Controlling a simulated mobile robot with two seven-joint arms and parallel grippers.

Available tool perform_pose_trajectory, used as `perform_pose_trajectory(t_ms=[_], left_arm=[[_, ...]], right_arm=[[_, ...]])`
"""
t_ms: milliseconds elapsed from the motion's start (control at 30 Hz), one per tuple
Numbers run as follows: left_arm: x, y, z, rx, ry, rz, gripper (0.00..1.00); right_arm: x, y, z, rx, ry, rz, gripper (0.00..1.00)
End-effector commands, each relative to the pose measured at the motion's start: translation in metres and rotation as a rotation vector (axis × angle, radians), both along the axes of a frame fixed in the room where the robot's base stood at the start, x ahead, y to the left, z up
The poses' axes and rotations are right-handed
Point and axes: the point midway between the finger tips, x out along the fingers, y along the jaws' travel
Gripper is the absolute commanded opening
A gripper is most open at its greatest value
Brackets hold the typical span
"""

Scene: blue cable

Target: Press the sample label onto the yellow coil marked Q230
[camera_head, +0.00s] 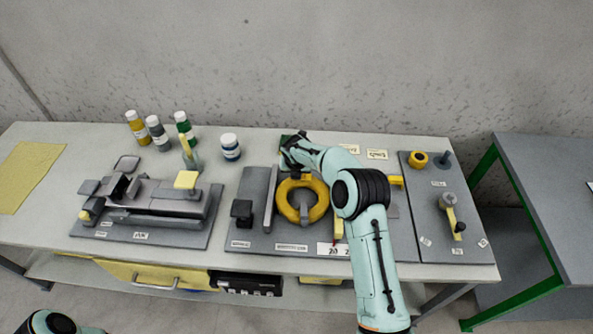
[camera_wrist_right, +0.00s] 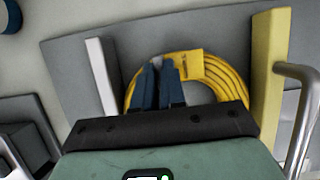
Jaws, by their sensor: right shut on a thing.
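The yellow coil (camera_head: 291,208) stands in the fixture on the grey board, in the middle of the bench; it also fills the middle of the right wrist view (camera_wrist_right: 228,82). My right gripper (camera_head: 288,150) is just behind the coil's upper edge. In the right wrist view its two dark blue fingers (camera_wrist_right: 159,75) overlap the coil and are close together, shut on a thin thing that they mostly hide, apparently the sample label. A flat yellow patch (camera_wrist_right: 188,66) with a small dark mark is beside the fingertips on the coil. The Q230 marking is not readable. My left gripper is out of view.
A pale plate (camera_wrist_right: 102,75) and a yellow block (camera_wrist_right: 270,80) flank the coil. A grey clamp device (camera_head: 150,205) stands on the left board. Several bottles (camera_head: 158,132) are behind it. The right board (camera_head: 425,220) holds a yellow-handled part.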

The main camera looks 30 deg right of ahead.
Motion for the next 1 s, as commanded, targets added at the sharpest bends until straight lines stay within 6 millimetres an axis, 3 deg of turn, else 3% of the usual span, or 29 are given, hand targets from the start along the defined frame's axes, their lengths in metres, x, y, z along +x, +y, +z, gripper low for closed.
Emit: perform_pose_trajectory(t_ms=[800,833,867,1000], left_arm=[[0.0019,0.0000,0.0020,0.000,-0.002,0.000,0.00],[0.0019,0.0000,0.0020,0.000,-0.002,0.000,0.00],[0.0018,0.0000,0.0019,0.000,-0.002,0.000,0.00],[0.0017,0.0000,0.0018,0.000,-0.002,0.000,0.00]], right_arm=[[-0.0001,0.0000,-0.0050,0.001,0.001,-0.001,0.00],[-0.0002,0.0000,-0.0051,0.001,0.001,-0.001,0.13],[-0.0002,0.0000,-0.0051,0.001,0.001,-0.001,0.19],[-0.0002,0.0000,-0.0053,0.001,0.001,-0.001,0.19]])
